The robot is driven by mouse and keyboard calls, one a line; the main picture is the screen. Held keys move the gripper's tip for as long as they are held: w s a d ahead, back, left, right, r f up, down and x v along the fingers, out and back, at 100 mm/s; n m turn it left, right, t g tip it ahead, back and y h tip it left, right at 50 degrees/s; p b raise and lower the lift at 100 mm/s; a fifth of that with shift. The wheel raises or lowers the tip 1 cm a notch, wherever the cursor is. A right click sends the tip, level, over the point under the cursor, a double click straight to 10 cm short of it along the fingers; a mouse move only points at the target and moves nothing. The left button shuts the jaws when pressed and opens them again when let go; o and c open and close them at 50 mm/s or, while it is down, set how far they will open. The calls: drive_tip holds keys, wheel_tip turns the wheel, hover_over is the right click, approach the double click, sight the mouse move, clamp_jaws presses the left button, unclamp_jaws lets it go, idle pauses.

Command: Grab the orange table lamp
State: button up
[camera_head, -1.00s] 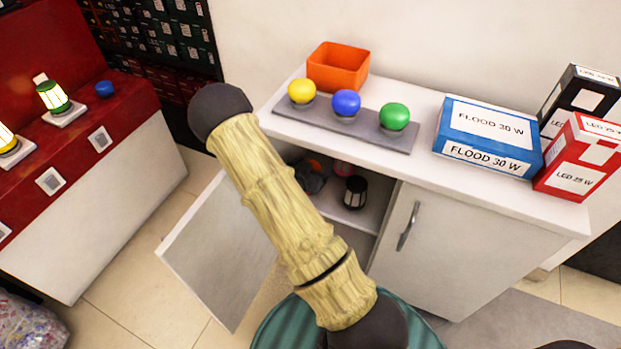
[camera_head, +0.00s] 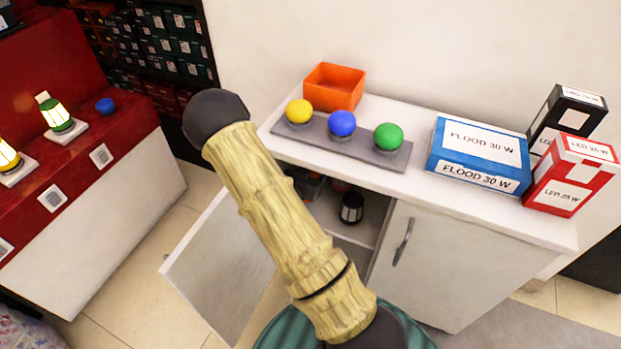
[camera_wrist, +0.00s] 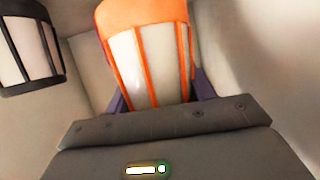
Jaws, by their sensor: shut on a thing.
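The orange table lamp (camera_wrist: 146,18) has an orange cap and orange ribs over pale panels. It fills the upper middle of the wrist view, upright or slightly tilted. My gripper (camera_wrist: 152,88) is shut on it, with a dark finger at each side of its body. The lamp's lower end is hidden behind my gripper's body. In the head view my own arm hides the lamp, and only a small dark part near the cabinet opening may be my gripper.
A black lamp (camera_head: 351,208) stands on the shelf of the open white cabinet; it also shows in the wrist view (camera_wrist: 28,45). The open door (camera_head: 222,268) is at left. Above are an orange box (camera_head: 334,88), coloured buttons and lamp boxes (camera_head: 480,155).

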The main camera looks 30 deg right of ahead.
sight(312, 173)
drive_tip(key=r, duration=0.1)
drive_tip(key=s+r+p, duration=0.1)
drive_tip(key=r, duration=0.1)
drive_tip(key=shift+a, duration=0.1)
drive_tip(key=s+a+p, duration=0.2)
drive_tip(key=s+p, duration=0.4)
drive_tip(key=s, duration=0.3)
drive_tip(key=s+a+p, duration=0.2)
drive_tip(key=s+p, duration=0.4)
drive_tip(key=s, duration=0.3)
drive_tip(key=shift+f, duration=0.15)
